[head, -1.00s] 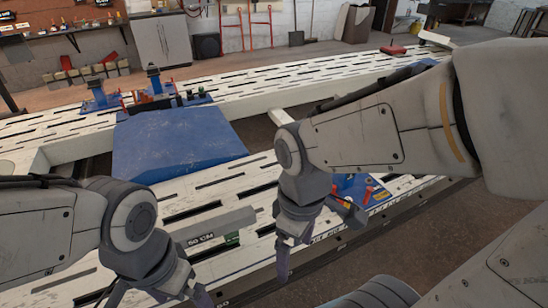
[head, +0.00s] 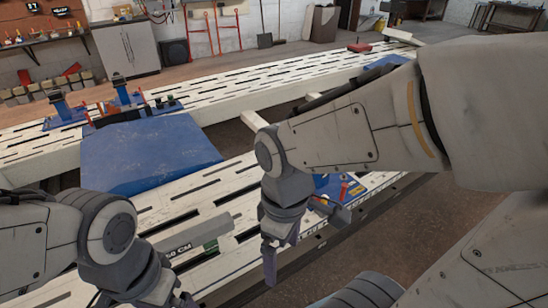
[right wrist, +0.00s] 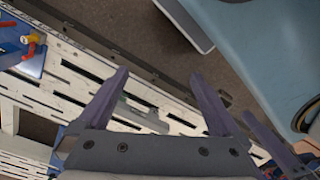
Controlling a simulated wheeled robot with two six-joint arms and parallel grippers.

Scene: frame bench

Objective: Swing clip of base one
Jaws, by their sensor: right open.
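A blue base (head: 322,183) with red and yellow clip parts sits on the near white slotted rail, partly hidden behind my right wrist. The right wrist view shows a blue base with a red clip part (right wrist: 32,50) at its top left corner. I cannot tell which base is base one. My right gripper (head: 270,258) hangs at the near rail's front edge, left of and nearer than that base. Its purple fingers (right wrist: 160,82) are apart and empty. My left gripper (head: 170,296) is at the bottom edge, its fingers mostly cut off.
A grey bar marked 50 CM (head: 197,236) lies on the near rail (head: 160,203). A large blue plate (head: 145,152) spans towards the far rail (head: 230,87), where more blue bases (head: 66,115) stand at left. Bare floor (head: 400,225) lies in front of the rail.

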